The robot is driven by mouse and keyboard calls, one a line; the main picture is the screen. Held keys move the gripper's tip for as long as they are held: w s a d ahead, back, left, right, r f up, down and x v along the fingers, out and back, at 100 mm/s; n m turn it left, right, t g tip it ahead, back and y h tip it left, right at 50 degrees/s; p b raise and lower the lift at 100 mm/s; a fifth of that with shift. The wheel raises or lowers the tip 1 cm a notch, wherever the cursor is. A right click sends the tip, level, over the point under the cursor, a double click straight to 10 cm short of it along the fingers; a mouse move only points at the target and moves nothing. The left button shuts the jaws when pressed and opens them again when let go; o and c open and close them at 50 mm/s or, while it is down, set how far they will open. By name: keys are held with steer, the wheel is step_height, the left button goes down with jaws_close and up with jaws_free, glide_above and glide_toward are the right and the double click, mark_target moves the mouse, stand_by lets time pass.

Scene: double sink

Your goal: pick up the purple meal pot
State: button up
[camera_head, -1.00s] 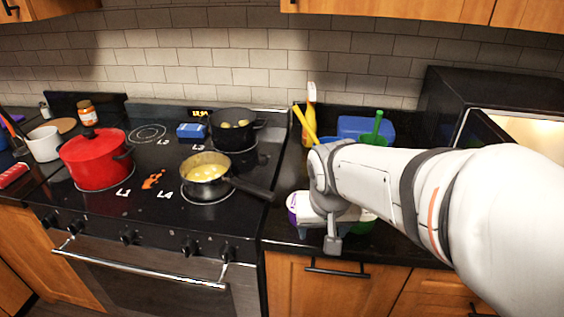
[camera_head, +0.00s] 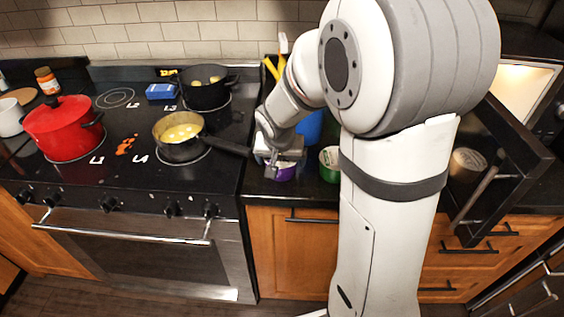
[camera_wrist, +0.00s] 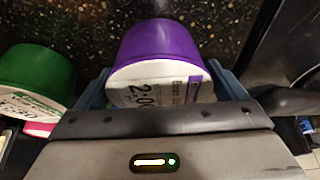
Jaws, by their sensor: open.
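The purple meal pot (camera_wrist: 160,45) is a round tub with a white printed label. In the wrist view it sits right at my gripper (camera_wrist: 165,95), between the two blue-grey fingers, which stand apart on either side of it. In the head view the purple pot (camera_head: 285,172) shows only in part below my gripper (camera_head: 272,168), on the dark counter right of the stove. My gripper is open. Whether the fingers touch the pot, I cannot tell.
A green pot (camera_wrist: 35,80) stands close to the left in the wrist view and right of my gripper in the head view (camera_head: 329,160). The saucepan (camera_head: 180,135) points its handle towards my gripper. An open microwave door (camera_head: 505,165) is on the right.

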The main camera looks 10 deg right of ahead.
steer(key=shift+w+f, duration=0.15)
steer(key=shift+f, duration=0.25)
steer(key=shift+r, duration=0.1)
steer(key=c, duration=1)
steer(key=shift+o, duration=0.2)
